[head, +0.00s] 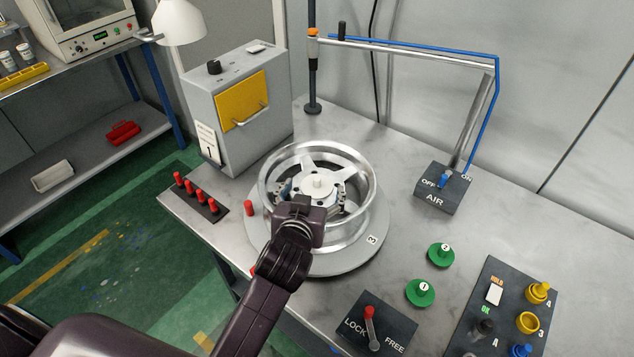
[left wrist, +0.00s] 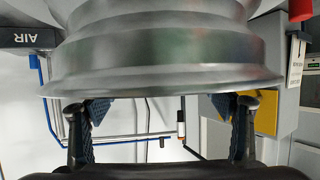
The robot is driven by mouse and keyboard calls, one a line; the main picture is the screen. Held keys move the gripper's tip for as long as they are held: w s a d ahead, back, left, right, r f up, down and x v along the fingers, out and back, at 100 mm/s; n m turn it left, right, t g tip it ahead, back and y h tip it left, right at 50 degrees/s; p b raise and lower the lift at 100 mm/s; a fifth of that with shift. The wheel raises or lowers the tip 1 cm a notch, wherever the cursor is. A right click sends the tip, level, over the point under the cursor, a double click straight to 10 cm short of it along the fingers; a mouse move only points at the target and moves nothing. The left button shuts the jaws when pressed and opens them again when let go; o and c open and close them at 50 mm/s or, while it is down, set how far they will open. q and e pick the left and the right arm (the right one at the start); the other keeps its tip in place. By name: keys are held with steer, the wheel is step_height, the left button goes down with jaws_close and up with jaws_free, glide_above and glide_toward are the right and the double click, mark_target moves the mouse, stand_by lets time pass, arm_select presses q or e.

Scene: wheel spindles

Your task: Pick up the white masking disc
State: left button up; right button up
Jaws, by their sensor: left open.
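The white masking disc (head: 319,186) lies at the hub of a silver wheel (head: 349,242), with a small knob in its middle. My left gripper (head: 314,196) is open at the near side of the disc, with one finger to each side, and hides the disc's near part. I cannot tell whether the fingers touch it. In the left wrist view the open fingers (left wrist: 160,106) stand wide apart, and the wheel (left wrist: 160,62) fills the top of the picture and hides the disc. My right gripper is not in view.
The wheel sits on a round grey plate (head: 335,266) marked 3. Red pegs (head: 199,192) stand on a black strip at left. A grey cabinet (head: 211,119), an AIR switch box (head: 436,198), green knobs (head: 421,293) and a LOCK/FREE lever (head: 371,328) surround it.

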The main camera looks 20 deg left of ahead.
mark_target(316, 184)
arm_select(q)
steer(key=shift+x, duration=1.55)
steer(key=shift+s, duration=0.1)
steer(key=c, duration=1.2)
steer(key=shift+o, duration=0.2)
